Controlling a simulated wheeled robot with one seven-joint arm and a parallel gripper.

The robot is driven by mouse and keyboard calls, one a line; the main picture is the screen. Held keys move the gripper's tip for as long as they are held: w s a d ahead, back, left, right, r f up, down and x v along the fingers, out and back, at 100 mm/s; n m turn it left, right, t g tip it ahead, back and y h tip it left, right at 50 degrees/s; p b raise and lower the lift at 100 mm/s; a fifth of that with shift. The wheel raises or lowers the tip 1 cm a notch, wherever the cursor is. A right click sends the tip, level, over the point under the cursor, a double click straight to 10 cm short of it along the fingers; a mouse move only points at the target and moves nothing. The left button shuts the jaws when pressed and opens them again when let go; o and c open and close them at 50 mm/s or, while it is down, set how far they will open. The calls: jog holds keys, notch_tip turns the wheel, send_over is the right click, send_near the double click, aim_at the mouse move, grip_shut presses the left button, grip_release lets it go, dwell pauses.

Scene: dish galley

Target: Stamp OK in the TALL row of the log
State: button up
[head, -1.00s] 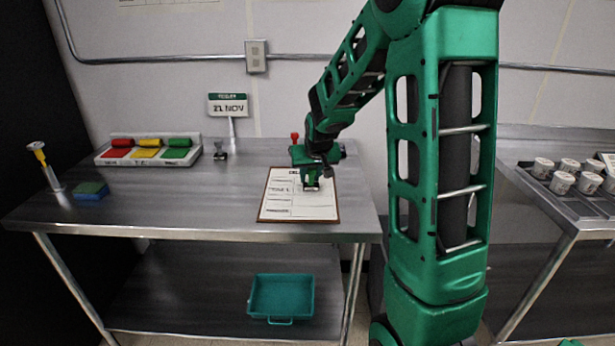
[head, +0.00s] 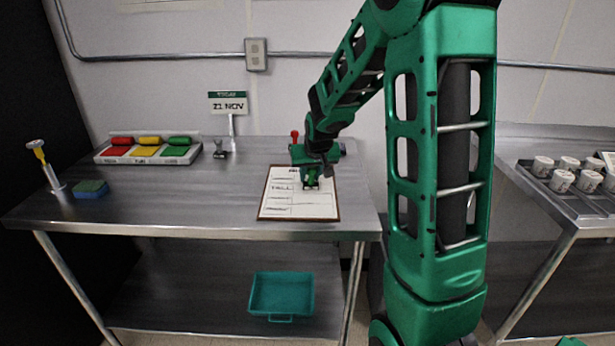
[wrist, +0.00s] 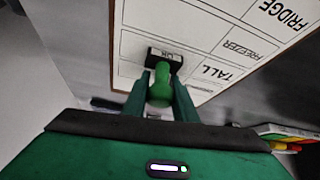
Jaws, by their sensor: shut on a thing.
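The log is a white sheet on a brown clipboard (head: 299,211) lying on the steel table. The wrist view shows its FRIDGE, FREEZER and TALL labels; the log sheet (wrist: 212,28) fills the upper middle there. My gripper (wrist: 160,90) is shut on the green handle of a stamp (wrist: 160,86). The stamp's black head carries an OK label and is at the sheet, beside the TALL label and in line with its row. I cannot tell whether its face touches the paper. In the head view my gripper (head: 312,181) is over the clipboard's upper right part.
A tray of red, yellow and green ink pads (head: 148,158) stands at the back left, with another small stamp (head: 220,152) beside it. A date sign (head: 229,103) reads 21 NOV. A sponge (head: 91,189) lies left. A red-topped item (head: 294,135) stands behind my gripper.

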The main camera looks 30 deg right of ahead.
notch_tip(320, 180, up, 7)
dwell(0.8)
dwell(0.7)
